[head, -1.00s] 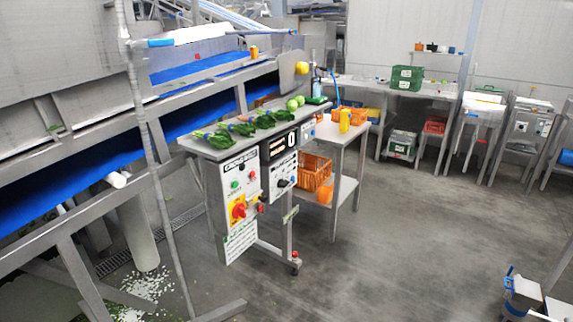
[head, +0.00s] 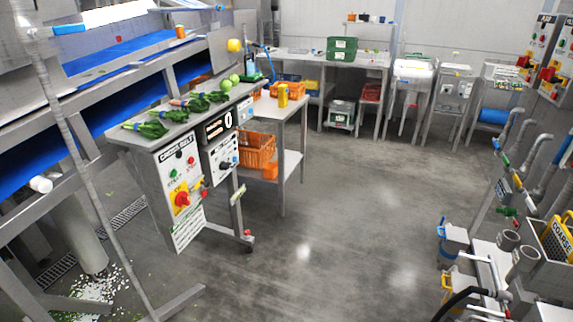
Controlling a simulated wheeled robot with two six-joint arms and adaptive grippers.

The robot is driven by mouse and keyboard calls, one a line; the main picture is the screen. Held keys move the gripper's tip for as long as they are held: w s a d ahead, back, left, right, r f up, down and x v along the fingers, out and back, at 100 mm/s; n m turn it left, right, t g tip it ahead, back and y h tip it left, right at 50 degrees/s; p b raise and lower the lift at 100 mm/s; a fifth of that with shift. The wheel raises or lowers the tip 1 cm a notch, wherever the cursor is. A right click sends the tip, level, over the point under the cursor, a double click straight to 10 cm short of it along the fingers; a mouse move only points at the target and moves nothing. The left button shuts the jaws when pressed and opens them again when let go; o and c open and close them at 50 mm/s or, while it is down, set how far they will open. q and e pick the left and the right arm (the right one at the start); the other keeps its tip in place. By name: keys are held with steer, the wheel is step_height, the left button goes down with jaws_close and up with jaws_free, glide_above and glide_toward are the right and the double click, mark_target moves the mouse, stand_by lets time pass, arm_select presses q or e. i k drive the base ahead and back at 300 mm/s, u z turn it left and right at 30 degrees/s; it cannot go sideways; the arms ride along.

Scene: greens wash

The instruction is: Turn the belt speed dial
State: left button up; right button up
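The control stand with a white panel labelled for the belt (head: 168,178) is left of centre in the head view. The panel carries small green and red buttons and a red rotary knob on a yellow plate (head: 181,199). To its right is a second white panel (head: 215,160) under a dark digital display (head: 218,124). A dark dial (head: 224,165) sits on this second panel, with a small blue part beside it. I cannot read which control is the belt speed dial. Neither of my grippers shows in the head view.
Leafy greens (head: 150,128) lie on the stand's top. A steel side table (head: 291,121) with orange crates (head: 257,149) stands just behind. The blue conveyor belt (head: 110,108) runs along the left. Open grey floor (head: 330,230) lies right of the stand; pipework and carts (head: 500,258) stand at far right.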

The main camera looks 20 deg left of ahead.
mark_target(223, 166)
steer(key=z, duration=0.05)
steer(key=i, duration=3.85)
steer(key=u, duration=2.35)
